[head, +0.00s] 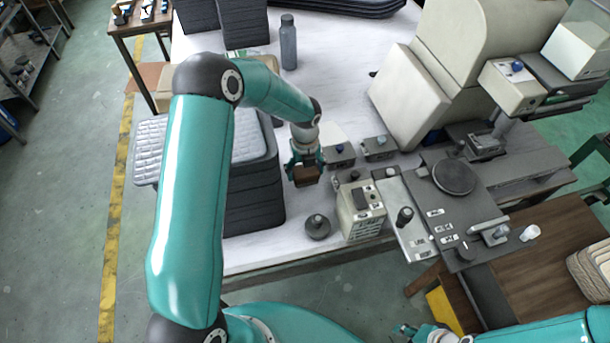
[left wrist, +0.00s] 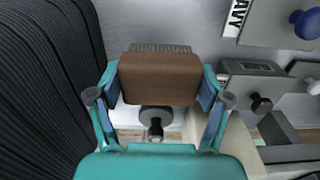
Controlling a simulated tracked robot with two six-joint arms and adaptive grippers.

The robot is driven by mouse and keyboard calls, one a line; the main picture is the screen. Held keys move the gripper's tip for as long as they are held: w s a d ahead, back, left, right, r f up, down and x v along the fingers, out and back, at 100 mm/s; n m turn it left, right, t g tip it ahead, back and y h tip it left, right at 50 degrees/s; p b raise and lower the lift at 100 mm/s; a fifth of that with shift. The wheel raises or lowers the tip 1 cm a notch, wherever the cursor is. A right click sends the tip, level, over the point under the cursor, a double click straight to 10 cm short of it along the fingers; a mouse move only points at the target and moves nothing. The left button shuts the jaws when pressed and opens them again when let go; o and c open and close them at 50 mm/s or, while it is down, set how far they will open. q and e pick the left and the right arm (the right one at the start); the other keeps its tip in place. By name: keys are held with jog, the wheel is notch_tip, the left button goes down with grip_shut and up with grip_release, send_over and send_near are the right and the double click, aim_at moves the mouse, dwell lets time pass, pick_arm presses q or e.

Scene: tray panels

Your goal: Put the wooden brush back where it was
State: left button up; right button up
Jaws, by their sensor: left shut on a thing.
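My left gripper (head: 305,167) is shut on the wooden brush (head: 306,175), a brown block. In the left wrist view the brush (left wrist: 160,78) sits between the two fingers of my left gripper (left wrist: 160,90), with grey bristles along its far edge. In the head view the brush is over the white table (head: 334,97), between the stack of dark trays and the small grey boxes. I cannot tell whether it touches the tabletop. Part of my right arm shows at the bottom right; its fingertips (head: 405,330) are small and partly cut off.
A stack of dark trays (head: 255,200) stands close left of my left gripper. A grey knobbed weight (head: 317,227) and a beige box (head: 360,212) stand in front. Small knobbed boxes (head: 379,148) stand to the right. A grey bottle (head: 288,42) stands farther back, with bare tabletop around it.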

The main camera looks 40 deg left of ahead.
aim_at(305, 177)
pick_arm(q)
notch_tip(305, 177, down, 3)
jog(key=shift+f, duration=0.1)
jog(key=shift+f, duration=0.1)
jog(key=o, duration=1.1)
jog(key=shift+c, duration=0.2)
